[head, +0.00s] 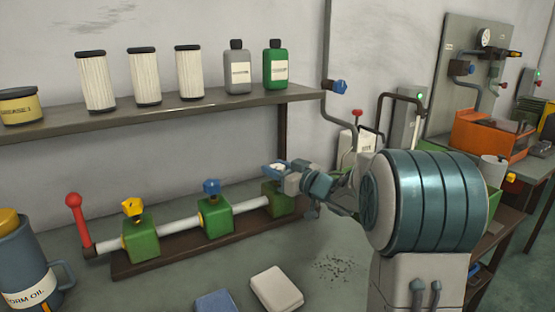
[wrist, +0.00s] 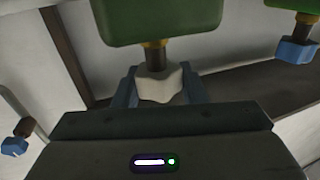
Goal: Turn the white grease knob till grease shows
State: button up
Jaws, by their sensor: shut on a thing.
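The white grease knob (wrist: 158,82) sits on a dark stem with a brass-coloured collar, on the right-hand green block (head: 277,196) of the pipe row. My gripper (wrist: 159,88) is shut on the knob, one blue-grey finger on each side. In the head view my gripper (head: 276,169) reaches in from the right over the top of that block and covers most of the knob. I cannot make out any grease around the block or stem.
A blue knob (head: 211,187) and a yellow knob (head: 133,207) stand on the other green blocks to the left. A red-topped lever (head: 75,203) is at the pipe's left end. A shelf (head: 180,107) with filters and bottles runs above. A white block (head: 277,288) lies in front.

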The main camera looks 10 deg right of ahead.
jog(key=n+g+y+p, duration=0.2)
jog(key=p, duration=0.1)
jog(key=n+g+y+p, duration=0.1)
jog(key=y+p, duration=0.1)
jog(key=shift+d+r+g, duration=0.15)
jog(key=shift+r+g, duration=0.15)
jog(key=n+g+y+p, duration=0.1)
jog(key=n+g+p, duration=0.1)
jog(key=n+g+y+p, duration=0.2)
jog(key=g, duration=0.1)
jog(key=shift+f+g, duration=0.2)
jog(key=shift+g, duration=0.1)
jog(key=shift+n+g+p, duration=0.3)
jog(key=shift+n+p, duration=0.05)
jog(key=shift+n, duration=0.05)
jog(key=o, duration=1)
jog(key=shift+f, duration=0.1)
jog(key=shift+c, duration=0.2)
jog(key=b+v, duration=0.1)
jog(key=v, duration=1.2)
jog(key=shift+d, duration=0.4)
jog(key=shift+f, duration=0.15)
